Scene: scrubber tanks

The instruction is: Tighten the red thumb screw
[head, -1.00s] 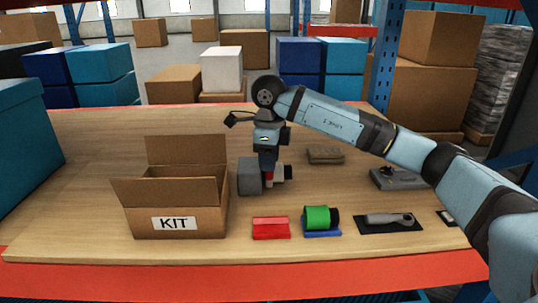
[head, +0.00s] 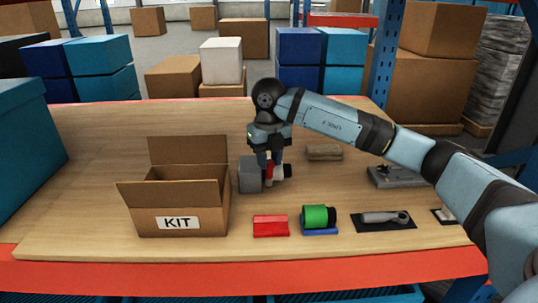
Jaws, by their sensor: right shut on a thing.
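The red thumb screw (head: 269,170) shows as a small red part between a grey block (head: 249,175) and a pale and black piece (head: 282,171) on the wooden table. My right gripper (head: 269,168) points down from above and is shut on the red thumb screw. Its fingers hide part of the screw, so the thread and seating cannot be seen. My left gripper is not in view.
An open cardboard KIT box (head: 180,222) stands left of the screw. In front lie a red block (head: 270,226), a green roll (head: 315,216) and a grey tool on a black mat (head: 384,218). A brown block (head: 324,152) lies behind right. The table's left back is clear.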

